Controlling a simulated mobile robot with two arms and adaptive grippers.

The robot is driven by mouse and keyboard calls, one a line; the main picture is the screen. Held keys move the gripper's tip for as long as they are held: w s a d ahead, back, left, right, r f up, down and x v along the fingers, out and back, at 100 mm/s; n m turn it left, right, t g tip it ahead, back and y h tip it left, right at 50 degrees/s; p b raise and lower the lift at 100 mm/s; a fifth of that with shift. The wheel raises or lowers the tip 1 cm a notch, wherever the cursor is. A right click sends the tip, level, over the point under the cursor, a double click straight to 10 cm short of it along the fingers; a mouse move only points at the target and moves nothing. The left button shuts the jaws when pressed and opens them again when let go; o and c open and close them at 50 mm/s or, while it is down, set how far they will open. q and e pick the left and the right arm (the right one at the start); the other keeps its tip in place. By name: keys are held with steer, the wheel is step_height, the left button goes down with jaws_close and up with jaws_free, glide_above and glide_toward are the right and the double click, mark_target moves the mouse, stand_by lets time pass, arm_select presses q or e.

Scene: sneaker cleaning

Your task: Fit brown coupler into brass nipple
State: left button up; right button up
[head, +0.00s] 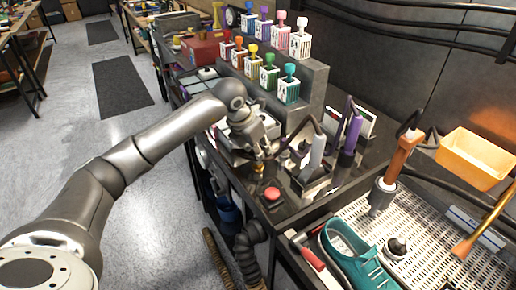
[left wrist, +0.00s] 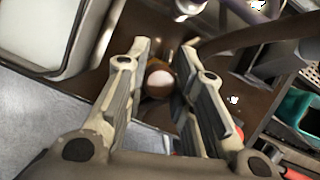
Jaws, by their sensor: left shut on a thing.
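My left gripper (head: 258,158) reaches over the near left corner of the dark bench top. Its fingers are closed around a small round brown piece with a pale end, which I take for the brown coupler (left wrist: 158,84); it shows between the fingers in the left wrist view. In the head view the fingers mostly hide it. A small brass-coloured piece (head: 259,168) shows just below the fingertips, perhaps the brass nipple. I cannot tell whether it touches the coupler. My right gripper is not in view.
A red button (head: 272,194) sits on the bench near the gripper. Grey and purple (head: 352,134) tools stand to its right, with dark hoses nearby. A brown-handled tool (head: 401,155), a teal sneaker (head: 350,255) and a white perforated tray (head: 440,225) are further right. Coloured stampers stand behind.

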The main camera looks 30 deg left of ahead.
arm_select(q)
steer(key=shift+f+b, duration=0.5)
steer(key=shift+f, duration=0.2)
steer(key=o, duration=1)
steer(key=shift+r, duration=0.1)
steer(key=shift+o, duration=0.2)
steer(key=v, duration=1.2)
